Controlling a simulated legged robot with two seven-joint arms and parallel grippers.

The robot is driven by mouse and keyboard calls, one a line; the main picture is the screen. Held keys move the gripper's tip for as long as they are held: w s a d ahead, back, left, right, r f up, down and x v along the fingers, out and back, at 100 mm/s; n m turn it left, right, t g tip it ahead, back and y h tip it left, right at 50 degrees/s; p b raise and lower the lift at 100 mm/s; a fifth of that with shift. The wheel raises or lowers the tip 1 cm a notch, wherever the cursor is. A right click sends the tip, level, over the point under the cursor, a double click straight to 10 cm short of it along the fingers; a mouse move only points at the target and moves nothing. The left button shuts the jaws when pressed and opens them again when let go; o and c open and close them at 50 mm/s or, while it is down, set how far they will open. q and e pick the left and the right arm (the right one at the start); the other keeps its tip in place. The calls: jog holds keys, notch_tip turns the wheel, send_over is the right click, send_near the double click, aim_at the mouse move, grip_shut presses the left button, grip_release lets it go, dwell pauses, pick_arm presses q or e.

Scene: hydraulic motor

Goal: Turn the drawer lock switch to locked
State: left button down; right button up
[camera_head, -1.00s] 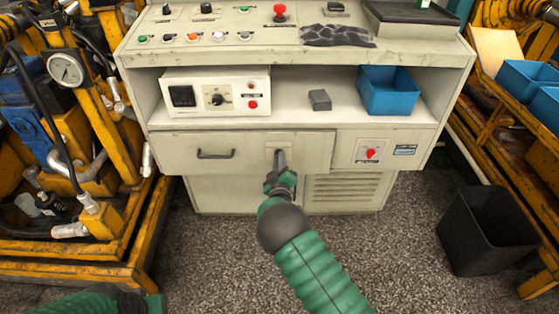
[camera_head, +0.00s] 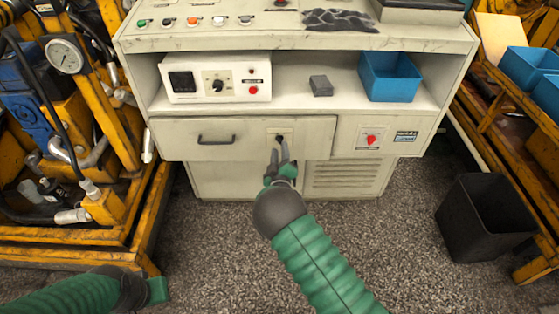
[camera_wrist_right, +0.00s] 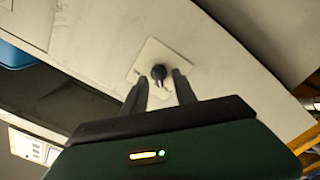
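The drawer lock switch is a small dark knob (camera_head: 279,138) on a pale square plate, on the right part of the drawer front (camera_head: 237,127). In the right wrist view the knob (camera_wrist_right: 159,74) shows on its plate just beyond my fingertips. My right gripper (camera_head: 279,150) is open just below and in front of the knob. In the wrist view its two fingers (camera_wrist_right: 160,82) stand apart, one on each side of the knob, with no clear contact. My left gripper (camera_head: 157,290) is low at the left, far from the drawer; its fingers cannot be made out.
A red switch (camera_head: 371,139) is on the panel right of the drawer, and a drawer handle (camera_head: 216,140) is to the left. The shelf above holds a white control box (camera_head: 215,78), a grey block (camera_head: 321,85) and a blue bin (camera_head: 390,76). A black bin (camera_head: 487,222) stands right.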

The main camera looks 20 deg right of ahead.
jog(key=p+v, duration=0.2)
jog(key=v, duration=0.7)
jog(key=shift+s+a, duration=0.2)
jog(key=shift+s, duration=0.15)
jog(key=shift+r, duration=0.1)
jog(key=s+d+r+m+g+y+p, duration=0.1)
jog(key=s+r+m+g+y, duration=0.45)
jog(key=s, duration=0.95)
jog(key=s+d+r+m+g+h+p, duration=0.1)
jog(key=s+r+g+p, duration=0.1)
jog(key=s+g, duration=0.95)
notch_tip(320, 180, up, 26)
jog(key=s+t+p, duration=0.2)
jog(key=p, duration=2.3)
jog(key=shift+s+a+f+p, duration=0.15)
jog(key=shift+s+a+p, duration=0.1)
jog(key=shift+p, duration=0.15)
